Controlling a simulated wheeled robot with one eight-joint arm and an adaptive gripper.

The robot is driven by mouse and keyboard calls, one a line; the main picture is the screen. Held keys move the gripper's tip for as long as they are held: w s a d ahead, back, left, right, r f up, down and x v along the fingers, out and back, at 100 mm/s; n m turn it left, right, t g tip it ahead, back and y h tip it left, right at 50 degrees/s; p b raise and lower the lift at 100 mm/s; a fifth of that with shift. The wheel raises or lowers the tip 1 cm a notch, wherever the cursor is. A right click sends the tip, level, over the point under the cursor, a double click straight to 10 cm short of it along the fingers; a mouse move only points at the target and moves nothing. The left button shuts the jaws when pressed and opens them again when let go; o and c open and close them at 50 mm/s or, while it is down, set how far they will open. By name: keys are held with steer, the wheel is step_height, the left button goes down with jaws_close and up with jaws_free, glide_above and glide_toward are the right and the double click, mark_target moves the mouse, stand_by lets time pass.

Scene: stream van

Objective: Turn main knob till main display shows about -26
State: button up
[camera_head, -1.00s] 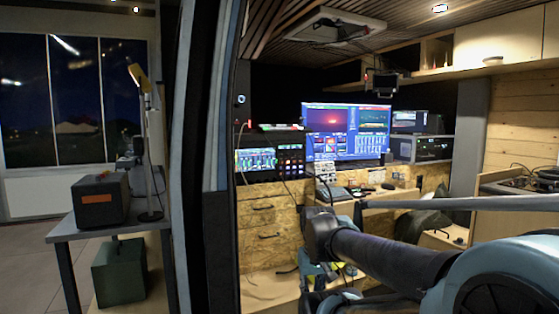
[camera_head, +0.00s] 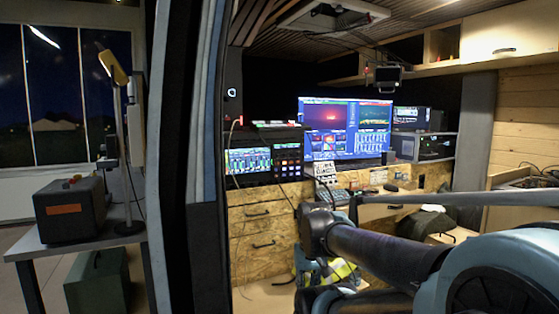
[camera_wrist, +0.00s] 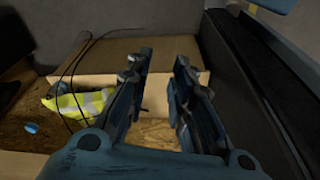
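I cannot tell which unit carries the main knob or the main display; no knob or reading is legible. A large lit monitor (camera_head: 345,128) stands at the back of the van's desk. A black rack unit with a lit screen (camera_head: 248,161) and lit buttons stands to its left. A dark box with an orange panel (camera_head: 68,209) sits on a table outside the van at the left. My gripper (camera_wrist: 162,65) is open in the wrist view, with nothing between its fingers. It points at a wooden surface, apart from all these units.
The van's dark door frame (camera_head: 190,150) stands upright between the outside table (camera_head: 80,242) and the interior. A yellow high-visibility cloth (camera_wrist: 82,103) lies beyond my gripper. Wooden drawers (camera_head: 262,225) are under the rack unit. A lamp (camera_head: 113,68) stands on the outside table.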

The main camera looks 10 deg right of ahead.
steer(key=w+a+r+m+t+y, duration=0.3)
steer(key=w+a+r+m, duration=0.1)
steer(key=w+r+m, duration=0.5)
steer(key=w+a+r+m+t+y, duration=0.35)
steer(key=w+r+m, duration=0.25)
steer(key=w, duration=0.5)
steer(key=w+d+r+m+t+y, duration=0.1)
steer(key=w+d+r+m+t, duration=0.3)
steer(key=w+r+m, duration=0.6)
steer(key=m+t+h, duration=0.2)
steer(key=m+t, duration=0.3)
steer(key=m, duration=0.6)
glide_toward(278, 156)
steer(key=shift+g, duration=0.25)
steer(key=x, duration=0.8)
steer(key=shift+d+r, duration=0.1)
steer(key=shift+r, duration=0.1)
steer(key=shift+c, duration=0.2)
jaws_close()
